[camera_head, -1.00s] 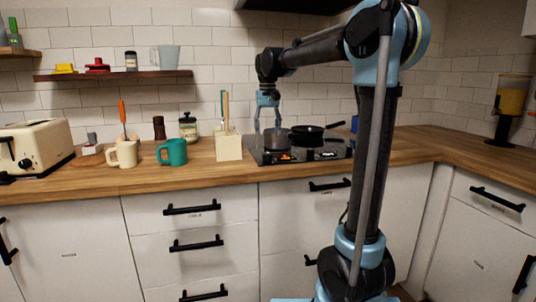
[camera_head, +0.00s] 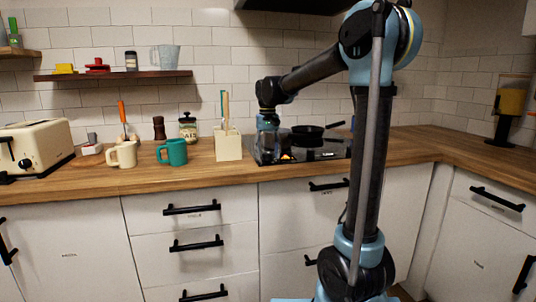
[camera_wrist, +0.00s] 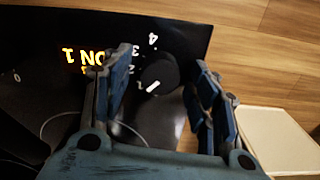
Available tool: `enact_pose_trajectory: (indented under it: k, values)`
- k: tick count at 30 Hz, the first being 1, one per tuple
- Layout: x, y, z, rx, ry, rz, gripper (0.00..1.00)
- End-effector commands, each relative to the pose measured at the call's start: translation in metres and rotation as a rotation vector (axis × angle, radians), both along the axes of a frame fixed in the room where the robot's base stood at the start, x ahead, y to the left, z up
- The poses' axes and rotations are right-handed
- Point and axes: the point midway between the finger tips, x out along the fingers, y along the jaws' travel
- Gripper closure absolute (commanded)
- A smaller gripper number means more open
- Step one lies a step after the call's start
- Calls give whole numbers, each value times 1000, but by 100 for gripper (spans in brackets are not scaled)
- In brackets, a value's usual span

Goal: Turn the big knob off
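A round black knob (camera_wrist: 159,75) with a white pointer mark sits on the black stove panel in the wrist view, with white numerals around it. The pointer slants toward the lower left. An orange lit "ON" and "1" (camera_wrist: 84,56) show beside it. My gripper (camera_wrist: 164,72) is open, with one blue finger on each side of the knob; I cannot tell whether either touches it. In the head view my gripper (camera_head: 268,147) points down over the left front of the stove (camera_head: 328,152), and the knob is hidden there.
A black pan (camera_head: 307,133) stands on the stove, right of my gripper. A cream utensil holder (camera_head: 228,147) stands close left of it; its pale shape (camera_wrist: 278,140) shows in the wrist view. A teal mug (camera_head: 173,151) is farther left.

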Motion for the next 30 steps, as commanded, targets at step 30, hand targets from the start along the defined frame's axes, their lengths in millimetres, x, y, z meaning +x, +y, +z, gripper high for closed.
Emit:
enact_pose_trajectory:
  k: [30]
  values:
    - [0,-1,0,-1,0,333,90]
